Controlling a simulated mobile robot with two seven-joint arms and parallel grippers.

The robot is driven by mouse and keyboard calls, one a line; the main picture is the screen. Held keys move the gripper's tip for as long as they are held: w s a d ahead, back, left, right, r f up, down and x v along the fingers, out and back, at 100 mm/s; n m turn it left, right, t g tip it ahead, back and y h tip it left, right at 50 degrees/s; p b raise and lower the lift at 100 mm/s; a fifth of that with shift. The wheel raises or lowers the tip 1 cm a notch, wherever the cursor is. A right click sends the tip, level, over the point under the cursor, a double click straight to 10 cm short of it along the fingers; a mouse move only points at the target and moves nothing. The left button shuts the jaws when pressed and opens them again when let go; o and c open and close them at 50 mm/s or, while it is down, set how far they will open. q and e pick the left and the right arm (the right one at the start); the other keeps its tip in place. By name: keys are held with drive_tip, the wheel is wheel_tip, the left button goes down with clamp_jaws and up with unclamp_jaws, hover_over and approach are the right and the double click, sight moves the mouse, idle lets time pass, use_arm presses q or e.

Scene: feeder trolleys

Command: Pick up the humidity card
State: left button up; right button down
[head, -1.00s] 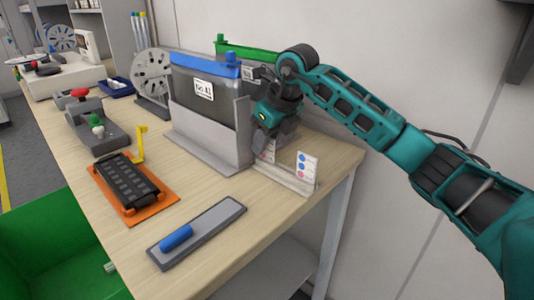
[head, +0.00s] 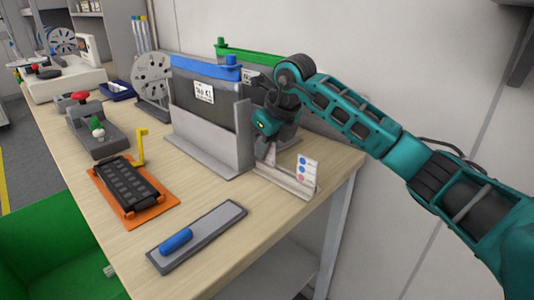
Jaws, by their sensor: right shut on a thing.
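A white humidity card (head: 307,170) with blue and pink dots stands upright at the right end of a low grey card stand (head: 284,180) near the table's right edge. My right gripper (head: 265,150) is at the left part of this stand, pointing down beside the grey bag holder. It is shut on a humidity card there, which its fingers almost wholly hide. The free-standing card is to the right of the gripper, apart from it. My left gripper is not in view.
A grey holder (head: 205,148) with a blue-topped bag stands just left of the gripper, and a green-topped bag (head: 232,50) is behind. A grey tray with a blue handle (head: 176,241) lies in front. The wall is close behind.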

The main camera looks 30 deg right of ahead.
drive_tip(key=shift+r, duration=0.1)
